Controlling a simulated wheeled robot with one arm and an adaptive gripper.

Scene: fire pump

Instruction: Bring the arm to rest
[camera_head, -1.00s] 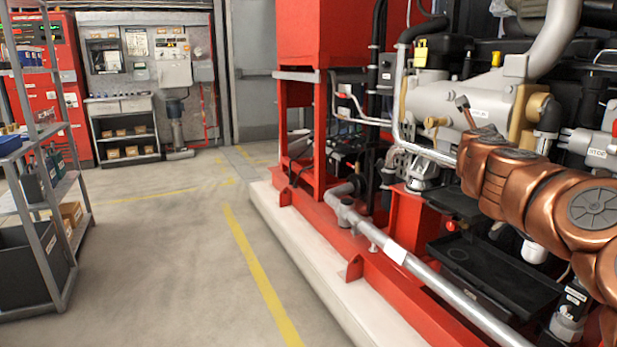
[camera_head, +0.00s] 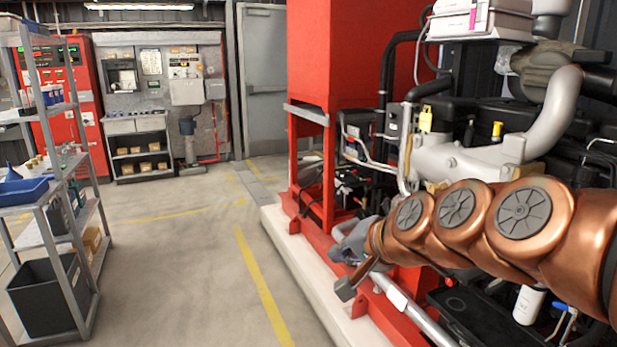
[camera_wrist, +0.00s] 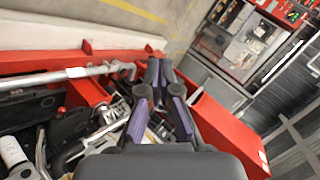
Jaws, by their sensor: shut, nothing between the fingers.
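My copper arm (camera_head: 455,215) reaches in from the right edge of the head view, stretched leftward across the front of the engine. My gripper (camera_wrist: 160,72) shows in the wrist view with its dark and purple fingers close together, shut and empty. In the head view the grey end of the arm (camera_head: 352,242) is over the red pump base, beside the red frame, and its finger detail is too small to make out. A grey-tipped bracket hangs below the wrist. The arm hides part of the engine and base behind it.
The red pump base (camera_head: 315,235) sits on a pale plinth (camera_head: 290,250), with a silver pipe (camera_head: 420,318) along it. A red upright cabinet (camera_head: 335,55) stands behind. A shelf rack (camera_head: 60,235) is at the left. The floor (camera_head: 180,260) between is clear.

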